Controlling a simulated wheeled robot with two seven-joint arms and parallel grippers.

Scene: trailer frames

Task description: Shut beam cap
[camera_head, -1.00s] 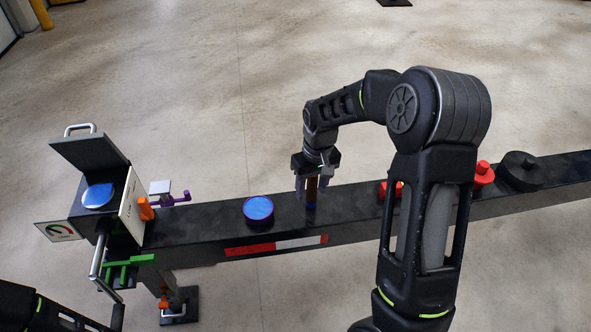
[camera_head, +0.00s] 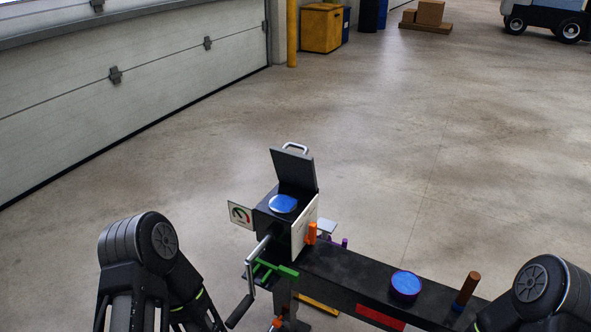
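The beam cap, a dark hinged lid (camera_head: 294,171) with a light metal handle (camera_head: 295,147), stands open and upright at the back of the black box (camera_head: 267,222). The box is at the left end of the black beam (camera_head: 345,268). A round blue disc (camera_head: 283,204) lies on the box's top, in front of the lid. My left arm is at the lower left and my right arm at the lower right. Both grippers are out of the frame, and no gripper touches the lid in view.
A crank (camera_head: 255,268) and green bracket (camera_head: 268,270) stick out at the box's front. A gauge plate (camera_head: 241,214) is at its left, an orange knob (camera_head: 311,233) at its right. A blue-topped purple cap (camera_head: 406,285) and brown peg (camera_head: 467,289) stand on the beam.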

